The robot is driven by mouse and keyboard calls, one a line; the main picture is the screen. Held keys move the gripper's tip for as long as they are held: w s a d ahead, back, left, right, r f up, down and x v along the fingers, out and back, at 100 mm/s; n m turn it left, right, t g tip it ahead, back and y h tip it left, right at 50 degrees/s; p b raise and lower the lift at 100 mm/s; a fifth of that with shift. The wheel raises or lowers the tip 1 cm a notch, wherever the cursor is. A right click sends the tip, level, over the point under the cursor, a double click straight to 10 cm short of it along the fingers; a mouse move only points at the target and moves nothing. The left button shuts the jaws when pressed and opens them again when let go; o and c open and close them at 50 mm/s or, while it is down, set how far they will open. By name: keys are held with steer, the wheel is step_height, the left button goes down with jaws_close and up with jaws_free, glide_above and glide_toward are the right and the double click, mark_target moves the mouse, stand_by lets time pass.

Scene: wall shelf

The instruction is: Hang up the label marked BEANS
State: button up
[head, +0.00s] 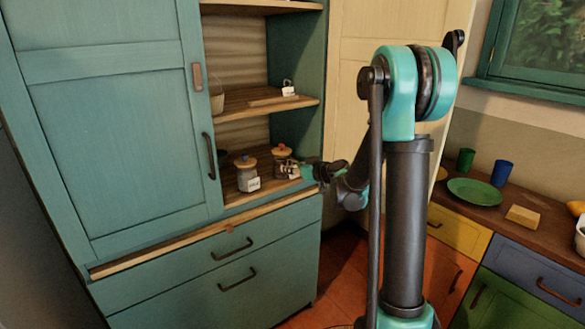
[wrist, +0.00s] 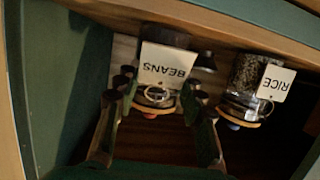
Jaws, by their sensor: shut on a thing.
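The white label marked BEANS (wrist: 168,66) shows upside down in the wrist view, with a wire ring (wrist: 160,95) at its edge. My gripper (wrist: 162,92) has a finger on each side of it and is shut on it; the exact contact is hard to see. The label is in front of a dark jar (wrist: 165,36) with a wooden lid and red knob. In the head view my gripper (head: 300,171) reaches in from the right at this jar (head: 281,153); whether the ring touches the jar cannot be told.
A second jar (head: 246,176) with a blue knob stands to the left, bearing the RICE label (wrist: 276,83). The cupboard's side wall (head: 309,70) is close on the right.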

stand_by(0.3)
steer(key=o, duration=0.8)
steer(key=shift+d, duration=0.1)
steer(key=v, duration=1.1)
steer(key=s+f+m+g+h, duration=0.1)
steer(key=s+f+g+h, duration=0.1)
steer(key=s+f, duration=0.45)
steer(key=s+f+m+g+h, duration=0.2)
steer(key=s+f+g, duration=0.1)
steer(key=s, duration=0.7)
steer(key=s+d+f+m+g+h, duration=0.1)
steer(key=s+d+f, duration=0.1)
steer(key=s+d, duration=0.1)
steer(key=s+d+f+m+h, duration=0.2)
steer(key=s+d, duration=0.1)
steer(key=s, duration=0.3)
steer(key=s+d+f+m+g+h, duration=0.1)
steer(key=s+d+f+h, duration=0.1)
steer(key=s+d+f, duration=0.1)
steer(key=shift+s+d+m+g, duration=0.3)
steer(key=shift+s+d, duration=0.15)
steer(key=shift+s, duration=0.3)
